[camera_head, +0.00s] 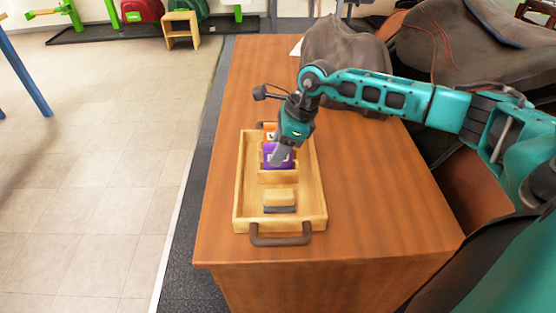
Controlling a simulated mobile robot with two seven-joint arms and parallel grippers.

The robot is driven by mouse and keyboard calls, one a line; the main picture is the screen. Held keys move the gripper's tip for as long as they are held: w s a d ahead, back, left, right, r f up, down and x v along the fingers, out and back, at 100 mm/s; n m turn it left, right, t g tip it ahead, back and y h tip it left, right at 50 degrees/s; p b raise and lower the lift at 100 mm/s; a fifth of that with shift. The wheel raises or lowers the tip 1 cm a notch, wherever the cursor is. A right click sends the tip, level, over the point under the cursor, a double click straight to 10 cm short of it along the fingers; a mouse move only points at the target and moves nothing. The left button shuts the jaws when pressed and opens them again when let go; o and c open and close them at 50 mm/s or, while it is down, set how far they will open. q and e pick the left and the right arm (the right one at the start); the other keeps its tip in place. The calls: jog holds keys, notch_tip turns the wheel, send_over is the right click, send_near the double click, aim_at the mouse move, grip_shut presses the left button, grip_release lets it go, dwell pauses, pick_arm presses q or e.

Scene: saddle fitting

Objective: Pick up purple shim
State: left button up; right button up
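The purple shim (269,161) stands in a compartment of the wooden tray (247,217) on the table. My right gripper (280,156) reaches down over the tray, with its fingers at the purple shim and partly covering it. The view is too small to tell whether the fingers are open or closed on the shim. My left gripper does not show.
A light block with a grey base (279,200) lies in the tray's front part. The tray has a dark front handle (281,239). A dark grey draped form (345,45) and a brown saddle (455,45) are at the back right. The table's front right (385,215) is clear.

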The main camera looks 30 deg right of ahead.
grip_shut()
jog(key=shift+r, duration=0.1)
